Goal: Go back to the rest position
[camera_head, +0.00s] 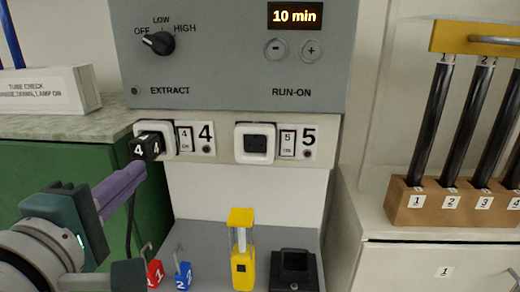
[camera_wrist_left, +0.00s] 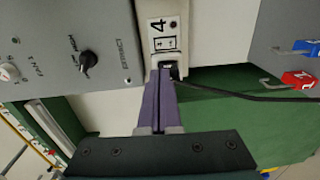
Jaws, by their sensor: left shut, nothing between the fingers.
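My left gripper (camera_head: 142,168) comes in from the left, with its purple fingers shut and nothing between them. Its tips are close to the black plug marked 4 (camera_head: 146,147), which sits in the white socket 4 (camera_head: 168,131). In the left wrist view the shut fingers (camera_wrist_left: 161,80) point at the same plug (camera_wrist_left: 168,68); I cannot tell whether they touch it. My right gripper is not in view.
A grey panel (camera_head: 225,75) with a knob (camera_head: 159,43) stands above socket 5 (camera_head: 255,143). Red (camera_head: 154,273) and blue (camera_head: 183,275) padlocks, a yellow holder (camera_head: 242,262) and a black holder (camera_head: 294,271) are below. A wooden rack (camera_head: 450,207) holds several black rods at right.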

